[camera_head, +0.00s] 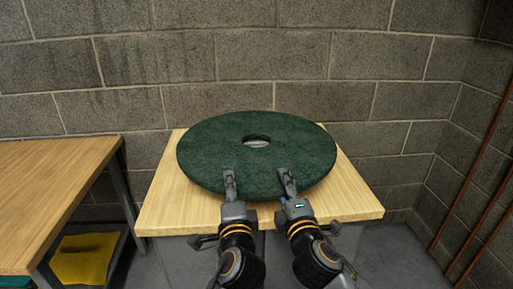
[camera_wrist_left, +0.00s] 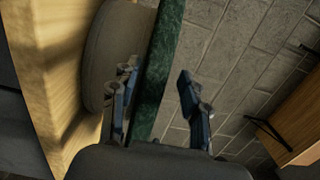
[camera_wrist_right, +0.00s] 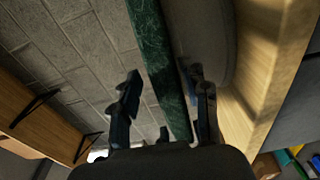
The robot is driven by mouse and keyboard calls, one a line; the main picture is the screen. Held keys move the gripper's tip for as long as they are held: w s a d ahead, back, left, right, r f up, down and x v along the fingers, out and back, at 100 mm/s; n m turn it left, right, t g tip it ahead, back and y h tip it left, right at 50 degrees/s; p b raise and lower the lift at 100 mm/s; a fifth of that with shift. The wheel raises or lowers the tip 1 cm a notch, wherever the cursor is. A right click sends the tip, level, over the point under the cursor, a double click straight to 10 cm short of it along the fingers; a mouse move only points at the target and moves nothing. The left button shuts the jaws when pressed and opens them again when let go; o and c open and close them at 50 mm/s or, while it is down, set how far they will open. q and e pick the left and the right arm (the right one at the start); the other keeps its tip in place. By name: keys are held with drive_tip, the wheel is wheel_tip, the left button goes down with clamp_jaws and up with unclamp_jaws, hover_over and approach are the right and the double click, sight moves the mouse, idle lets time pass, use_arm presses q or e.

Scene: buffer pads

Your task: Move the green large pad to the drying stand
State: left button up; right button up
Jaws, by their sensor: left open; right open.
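The green large pad (camera_head: 205,150) is a thick dark green disc with a centre hole. It lies flat above a small wooden-topped table (camera_head: 160,215), on a grey round support (camera_wrist_left: 103,55) seen in the wrist views. My left gripper (camera_head: 230,175) and right gripper (camera_head: 287,178) are at its front edge, side by side. Both are open. In the left wrist view the pad's edge (camera_wrist_left: 160,65) runs between the fingers, one finger on each face side. The right wrist view shows the same around the edge (camera_wrist_right: 160,65). I cannot tell which thing is the drying stand.
A longer wooden table (camera_head: 55,185) stands at the left, with a yellow item (camera_head: 84,258) on its lower shelf. A gap separates the two tables. A block wall (camera_head: 280,50) is close behind. Red-brown pipes (camera_head: 485,180) run along the right wall.

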drive_tip(key=shift+s, duration=0.1)
use_arm(q)
drive_tip(key=v, duration=1)
use_arm(e)
drive_tip(key=v, duration=1.2)
use_arm(q)
drive_tip(key=shift+a, duration=0.1)
